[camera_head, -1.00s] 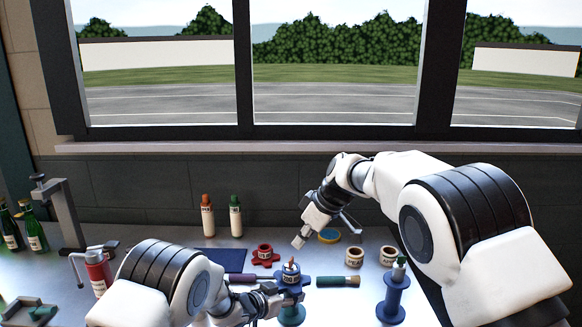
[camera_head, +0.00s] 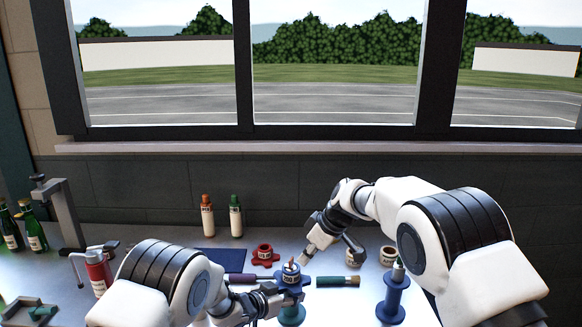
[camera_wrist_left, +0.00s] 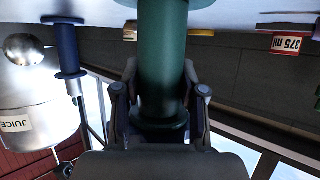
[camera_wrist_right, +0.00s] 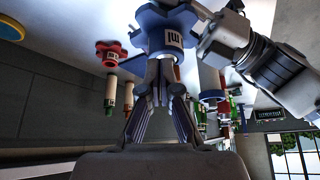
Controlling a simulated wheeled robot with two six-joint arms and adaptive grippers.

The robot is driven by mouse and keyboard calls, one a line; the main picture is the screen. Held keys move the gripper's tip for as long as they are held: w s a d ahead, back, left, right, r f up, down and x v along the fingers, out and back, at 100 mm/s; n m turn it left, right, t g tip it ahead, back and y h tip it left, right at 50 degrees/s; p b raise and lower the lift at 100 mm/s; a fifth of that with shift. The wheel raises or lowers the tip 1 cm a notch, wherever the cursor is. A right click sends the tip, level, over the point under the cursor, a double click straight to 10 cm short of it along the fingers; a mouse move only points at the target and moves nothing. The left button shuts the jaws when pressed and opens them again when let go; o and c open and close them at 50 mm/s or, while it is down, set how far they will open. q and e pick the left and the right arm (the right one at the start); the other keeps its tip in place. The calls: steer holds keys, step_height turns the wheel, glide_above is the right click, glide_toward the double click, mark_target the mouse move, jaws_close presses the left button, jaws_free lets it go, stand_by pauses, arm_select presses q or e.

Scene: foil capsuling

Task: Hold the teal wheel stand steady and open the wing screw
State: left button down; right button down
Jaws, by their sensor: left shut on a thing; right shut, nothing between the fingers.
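The teal wheel stand (camera_head: 292,315) stands upright on the bench, with a blue lobed wheel (camera_head: 290,282) on top. The right wrist view shows the wheel (camera_wrist_right: 166,38) at those tips; contact cannot be told, and the screw is hidden there.
A red lobed piece (camera_head: 264,256) sits behind the wheel. A blue stand (camera_head: 392,300) is at the right. Two bottles (camera_head: 207,217) stand at the back, and a red canister (camera_head: 98,272) is at left.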

steer(key=shift+a, duration=0.6)
stand_by(0.8)
steer(key=shift+s+a, duration=0.35)
steer(key=shift+s, duration=0.15)
stand_by(0.8)
steer(key=shift+s+d, duration=0.25)
steer(key=shift+r, duration=0.15)
step_height(320, 180, up, 6)
steer(key=shift+f, duration=0.15)
